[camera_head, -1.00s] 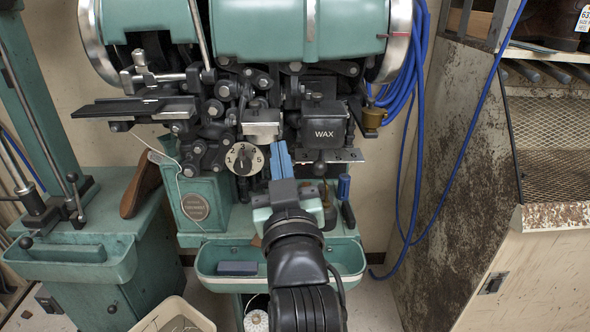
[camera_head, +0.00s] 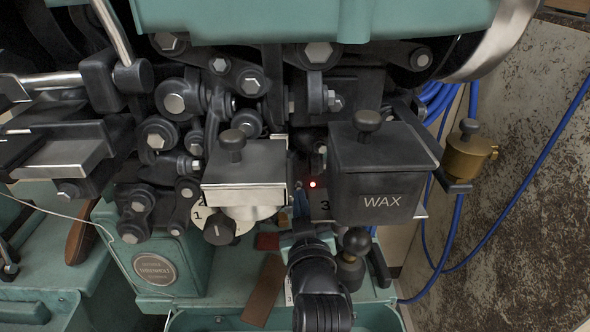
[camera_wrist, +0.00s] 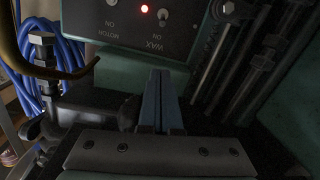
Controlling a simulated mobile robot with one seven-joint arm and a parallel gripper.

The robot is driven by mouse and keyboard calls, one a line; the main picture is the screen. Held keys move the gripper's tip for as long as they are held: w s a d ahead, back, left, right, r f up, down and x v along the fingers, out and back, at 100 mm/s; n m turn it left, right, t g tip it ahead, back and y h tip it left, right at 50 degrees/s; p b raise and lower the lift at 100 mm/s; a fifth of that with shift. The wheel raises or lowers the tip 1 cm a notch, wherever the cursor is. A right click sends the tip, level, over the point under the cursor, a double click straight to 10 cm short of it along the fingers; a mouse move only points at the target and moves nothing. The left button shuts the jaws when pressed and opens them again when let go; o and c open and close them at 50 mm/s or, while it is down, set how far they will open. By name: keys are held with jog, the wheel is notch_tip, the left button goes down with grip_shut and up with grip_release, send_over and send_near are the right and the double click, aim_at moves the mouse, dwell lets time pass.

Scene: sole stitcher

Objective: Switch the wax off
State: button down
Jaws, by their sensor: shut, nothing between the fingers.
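The dark control panel (camera_wrist: 135,30) shows upside down at the top of the wrist view, with labels for MOTOR and WAX. The wax switch (camera_wrist: 164,17) is a small metal toggle beside the WAX label. A red light (camera_wrist: 144,9) glows next to it; the light also shows in the head view (camera_head: 313,184). My gripper's blue fingers (camera_wrist: 161,98) are shut and empty, pointing toward the panel, with their tips apart from the toggle in the picture. In the head view my gripper (camera_head: 300,203) is mostly hidden between the metal box and the wax pot (camera_head: 380,178).
A metal-lidded box (camera_head: 243,178) and a numbered dial (camera_head: 220,224) are left of my gripper. A brass cup (camera_head: 468,153) and blue cables (camera_head: 446,235) are at right. In the wrist view, dark rods (camera_wrist: 265,60) stand close on the right.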

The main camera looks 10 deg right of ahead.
jog(key=shift+w+r, duration=0.1)
jog(key=shift+w, duration=0.3)
jog(key=shift+s, duration=0.15)
jog(key=w+d+b, duration=0.1)
jog(key=w, duration=0.9)
jog(key=shift+s+d+f+b, duration=0.15)
jog(key=shift+s+f, duration=0.1)
jog(key=shift+f, duration=0.45)
jog(key=shift+s+d+f+b, duration=0.15)
jog(key=shift+s+f, duration=0.15)
jog(key=shift+f, duration=0.4)
jog(key=shift+s+d+f, duration=0.15)
jog(key=shift+s+f, duration=0.1)
jog(key=shift+f, duration=0.45)
